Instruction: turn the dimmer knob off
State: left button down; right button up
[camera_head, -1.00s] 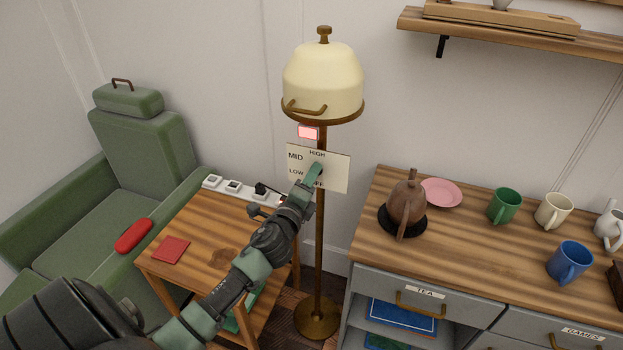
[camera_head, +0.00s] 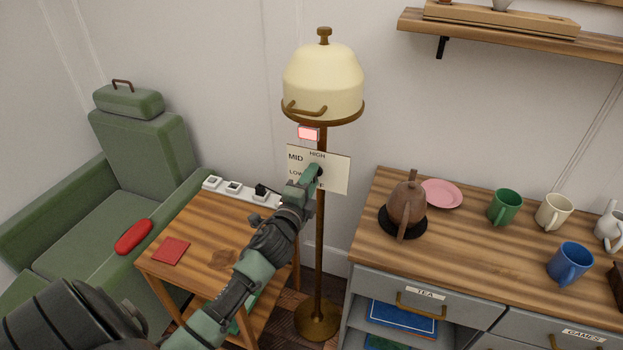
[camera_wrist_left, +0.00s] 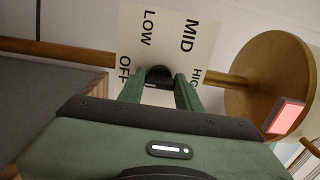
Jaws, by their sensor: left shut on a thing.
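The dimmer knob (camera_wrist_left: 158,74) is a dark round knob on a cream plate (camera_head: 336,181) marked OFF, LOW, MID and HIGH. The plate is fixed to the brass pole of a floor lamp with a cream shade (camera_head: 323,80). My left gripper (camera_head: 315,172) is at the plate, shut on the knob; in the left wrist view its two green fingers (camera_wrist_left: 161,82) stand on either side of it. The knob's pointer is hidden, so its setting cannot be told. A small indicator (camera_head: 308,133) above the plate glows red-pink. My right gripper is not in view.
A small wooden table (camera_head: 203,221) with a socket strip (camera_head: 233,187) stands under my left arm. A green armchair (camera_head: 136,140) is at left. At right, a cabinet (camera_head: 472,243) bears a brown teapot (camera_head: 407,203), a pink plate (camera_head: 441,193) and several mugs.

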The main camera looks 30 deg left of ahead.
pick_arm(q)
jog(key=c, duration=1)
grip_release()
jog(key=shift+o, duration=0.2)
jog(key=b+v, duration=0.1)
jog(key=v, duration=0.6)
jog(key=shift+s, duration=0.4)
jog(key=shift+f, duration=0.1)
